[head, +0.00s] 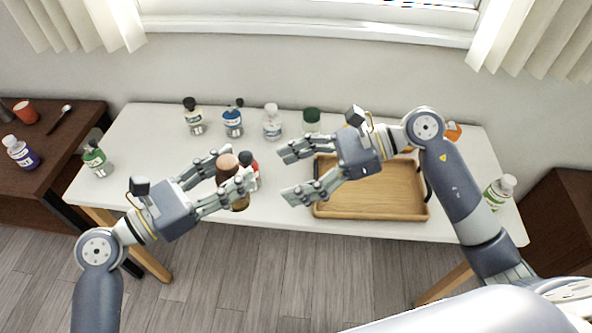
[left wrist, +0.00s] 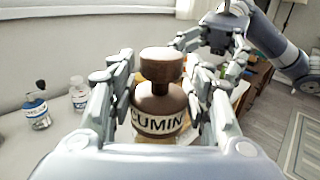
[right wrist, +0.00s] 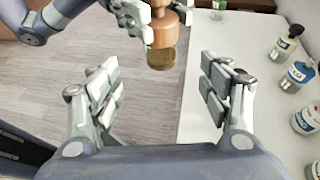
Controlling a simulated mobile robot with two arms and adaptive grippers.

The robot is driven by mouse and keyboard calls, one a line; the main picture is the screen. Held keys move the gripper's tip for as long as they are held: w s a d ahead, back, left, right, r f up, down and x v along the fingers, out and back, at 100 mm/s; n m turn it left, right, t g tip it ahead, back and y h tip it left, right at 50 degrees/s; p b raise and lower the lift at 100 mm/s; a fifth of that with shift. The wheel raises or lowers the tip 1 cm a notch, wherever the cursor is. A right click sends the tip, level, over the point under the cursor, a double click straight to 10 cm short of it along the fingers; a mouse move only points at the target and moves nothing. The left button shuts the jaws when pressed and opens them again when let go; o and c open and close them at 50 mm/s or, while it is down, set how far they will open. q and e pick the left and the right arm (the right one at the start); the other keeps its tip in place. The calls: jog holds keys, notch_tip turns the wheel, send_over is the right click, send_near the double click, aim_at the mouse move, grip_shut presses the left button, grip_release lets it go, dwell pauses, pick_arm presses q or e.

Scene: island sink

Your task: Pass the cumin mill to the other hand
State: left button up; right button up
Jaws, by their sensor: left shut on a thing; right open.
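The cumin mill (left wrist: 160,110) is a brown mill with a round knob top and a pale label reading CUMIN. In the head view the mill (head: 229,164) is between the fingers of my left gripper (head: 233,172), which is shut on it above the table's front edge. In the right wrist view the mill (right wrist: 163,32) hangs upright ahead, its amber lower part showing below the left fingers. My right gripper (head: 286,173) is open and empty, to the right of the mill and apart from it; its spread fingers also show in the right wrist view (right wrist: 160,88).
A wooden tray (head: 372,212) lies on the white table (head: 280,212) under my right arm. Several bottles stand along the back, including a blue-labelled one (head: 233,122) and a clear one (head: 272,124). A red-topped bottle (head: 249,166) stands just behind the mill. A dark side table (head: 55,150) is at left.

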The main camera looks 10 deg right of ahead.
aim_at(240, 205)
jog(key=x, duration=1.1)
jog(key=shift+w+a+f, duration=0.1)
jog(key=shift+w+a, duration=0.05)
jog(key=shift+a, duration=0.2)
jog(key=c, duration=1.2)
pick_arm(q)
jog(key=o, duration=1.5)
